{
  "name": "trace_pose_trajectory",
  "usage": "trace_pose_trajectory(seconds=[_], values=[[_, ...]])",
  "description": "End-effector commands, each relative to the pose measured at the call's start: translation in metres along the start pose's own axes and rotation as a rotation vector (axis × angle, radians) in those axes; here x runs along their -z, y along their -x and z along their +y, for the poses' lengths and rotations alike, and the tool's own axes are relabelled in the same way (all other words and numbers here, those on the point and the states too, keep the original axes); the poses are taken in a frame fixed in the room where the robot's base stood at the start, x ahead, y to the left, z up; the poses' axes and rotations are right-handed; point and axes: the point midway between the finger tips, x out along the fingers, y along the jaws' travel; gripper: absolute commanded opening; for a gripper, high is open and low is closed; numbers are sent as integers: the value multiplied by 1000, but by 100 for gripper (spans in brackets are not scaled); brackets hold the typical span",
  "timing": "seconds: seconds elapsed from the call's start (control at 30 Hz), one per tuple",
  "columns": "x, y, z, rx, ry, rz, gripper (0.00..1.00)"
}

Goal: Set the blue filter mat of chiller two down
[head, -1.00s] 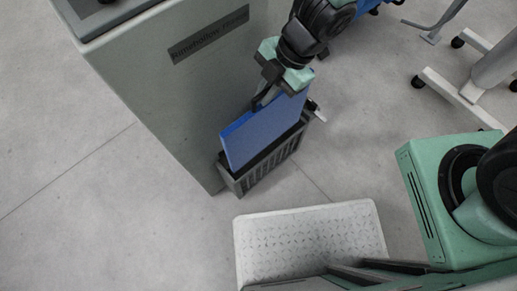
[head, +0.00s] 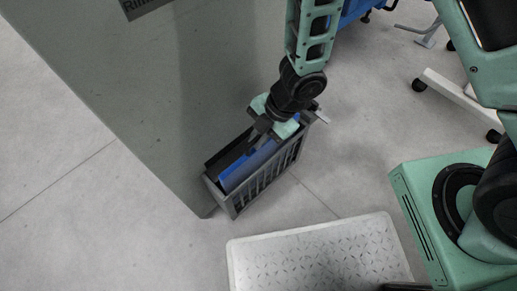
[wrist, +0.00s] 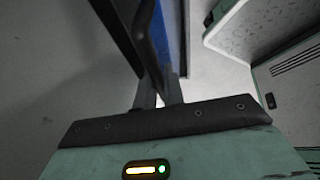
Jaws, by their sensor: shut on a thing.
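The blue filter mat (head: 238,173) stands on edge, mostly down inside a dark grey slatted basket (head: 262,186) beside the large grey cabinet. Only its upper part shows above the rim in the head view. In the wrist view the mat (wrist: 173,35) is a narrow blue strip seen edge-on by the fingers. The mat's lower edge is hidden, so I cannot tell whether it touches the basket floor.
The grey cabinet (head: 130,90) rises close on the left of the basket. A white step with a textured top (head: 320,258) lies in front. A white wheeled stand (head: 455,100) is at the upper right. Bare floor (head: 345,165) lies right of the basket.

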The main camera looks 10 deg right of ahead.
Motion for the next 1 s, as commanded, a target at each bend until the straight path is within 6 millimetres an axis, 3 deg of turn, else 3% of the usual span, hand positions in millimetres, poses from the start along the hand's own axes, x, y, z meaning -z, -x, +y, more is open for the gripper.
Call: trace_pose_trajectory(seconds=[0.33,0.7,0.8,1.0], values=[[-16,-38,-9,3,1,-1,0],[-17,-41,-9,0,0,-1,0],[-17,-40,-9,0,0,-1,32],[-17,-40,-9,0,0,-1,32]])
